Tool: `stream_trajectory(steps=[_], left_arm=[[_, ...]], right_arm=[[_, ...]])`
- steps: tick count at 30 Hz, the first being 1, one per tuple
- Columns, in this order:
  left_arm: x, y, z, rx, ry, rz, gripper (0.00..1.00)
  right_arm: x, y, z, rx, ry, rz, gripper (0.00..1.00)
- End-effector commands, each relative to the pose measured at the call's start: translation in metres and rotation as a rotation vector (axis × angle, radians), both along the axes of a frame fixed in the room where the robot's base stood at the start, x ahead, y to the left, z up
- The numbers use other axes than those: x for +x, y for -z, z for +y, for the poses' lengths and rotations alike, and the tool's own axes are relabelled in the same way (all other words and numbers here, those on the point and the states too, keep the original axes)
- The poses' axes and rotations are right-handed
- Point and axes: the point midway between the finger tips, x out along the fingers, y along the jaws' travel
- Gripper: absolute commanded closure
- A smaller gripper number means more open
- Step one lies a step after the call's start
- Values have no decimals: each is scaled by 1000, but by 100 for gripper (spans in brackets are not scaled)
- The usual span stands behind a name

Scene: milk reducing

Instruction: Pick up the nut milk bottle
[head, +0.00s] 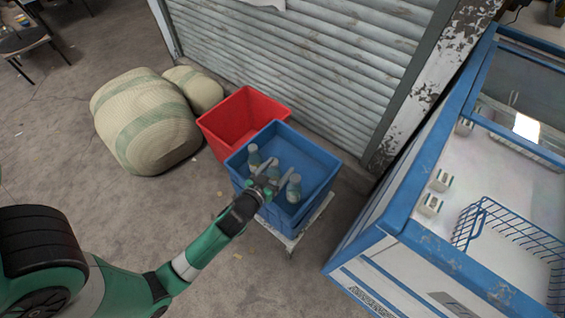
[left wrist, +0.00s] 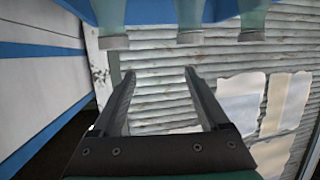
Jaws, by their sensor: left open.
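Three similar bottles stand in the blue crate (head: 325,165): one at the back left (head: 254,156), one in the middle (head: 273,170) and one at the front right (head: 293,189). I cannot tell which is the nut milk bottle. My left gripper (head: 272,181) is over the crate close to the middle bottle and partly hides it. In the left wrist view, my left gripper (left wrist: 158,75) is open and empty, with the bottles' capped ends (left wrist: 190,38) along the top edge, apart from the fingers. My right gripper is in neither view.
A red crate (head: 238,118) stands behind the blue one, beside woven sacks (head: 145,120). A grey roller shutter (head: 310,60) is behind them. A blue-framed freezer (head: 400,225) with small cartons (head: 430,204) and a wire basket (head: 510,232) is at right.

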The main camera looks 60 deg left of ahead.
Motion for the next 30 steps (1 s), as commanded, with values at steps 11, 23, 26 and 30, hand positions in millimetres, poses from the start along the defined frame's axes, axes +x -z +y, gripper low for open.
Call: stream_trajectory(steps=[11, 23, 26, 30], left_arm=[[-42, 26, 16, -39, -69, 93, 22], [-2, 46, 46, -37, -66, 94, 22], [0, 48, 48, -38, -67, 92, 22], [15, 62, 61, -37, -68, 90, 22]], right_arm=[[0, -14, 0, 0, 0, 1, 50], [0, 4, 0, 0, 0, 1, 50], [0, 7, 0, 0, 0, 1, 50], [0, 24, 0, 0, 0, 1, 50]])
